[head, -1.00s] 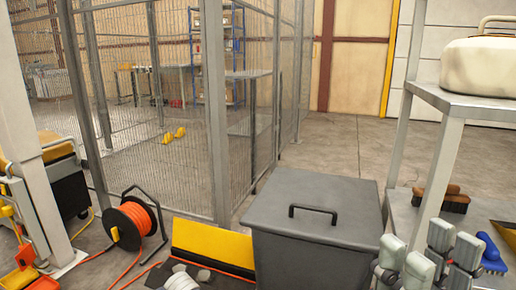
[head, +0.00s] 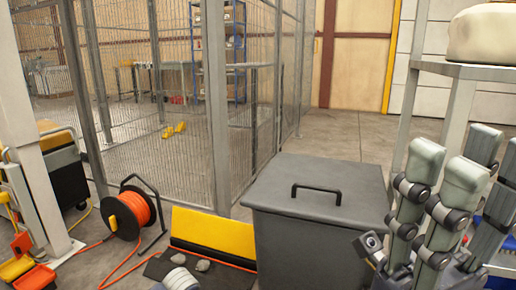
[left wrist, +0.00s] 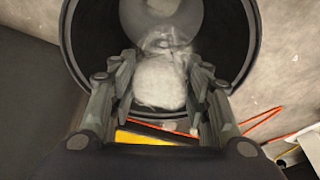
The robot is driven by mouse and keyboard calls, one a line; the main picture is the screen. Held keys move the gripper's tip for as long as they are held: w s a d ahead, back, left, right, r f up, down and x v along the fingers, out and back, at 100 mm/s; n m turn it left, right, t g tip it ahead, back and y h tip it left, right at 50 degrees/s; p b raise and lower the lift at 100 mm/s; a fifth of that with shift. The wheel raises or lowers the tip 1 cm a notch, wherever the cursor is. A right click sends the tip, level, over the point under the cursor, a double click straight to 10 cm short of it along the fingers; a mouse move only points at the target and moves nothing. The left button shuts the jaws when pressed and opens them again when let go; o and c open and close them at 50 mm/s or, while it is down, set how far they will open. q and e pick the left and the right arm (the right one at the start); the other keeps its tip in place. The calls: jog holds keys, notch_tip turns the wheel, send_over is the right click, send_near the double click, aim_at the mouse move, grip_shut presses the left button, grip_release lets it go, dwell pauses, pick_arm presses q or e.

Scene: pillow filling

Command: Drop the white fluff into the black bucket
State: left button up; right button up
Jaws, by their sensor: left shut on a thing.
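In the left wrist view my left gripper (left wrist: 160,92) is shut on a pale clump of white fluff (left wrist: 160,82). The clump sits between its two fingers, over the open mouth of the black bucket (left wrist: 82,40). I cannot tell how deep the fluff is. A paler, see-through shape shows just beyond it inside the bucket.
A grey lidded bin (head: 315,185) with a black handle stands in front of me. A yellow and black board (head: 213,237) lies left of it. An orange cable reel (head: 132,215) is farther left. A metal shelf (head: 480,70) with a beige bag (head: 485,33) is at right.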

pick_arm(q)
jog(key=o, duration=0.8)
jog(key=v, duration=1.2)
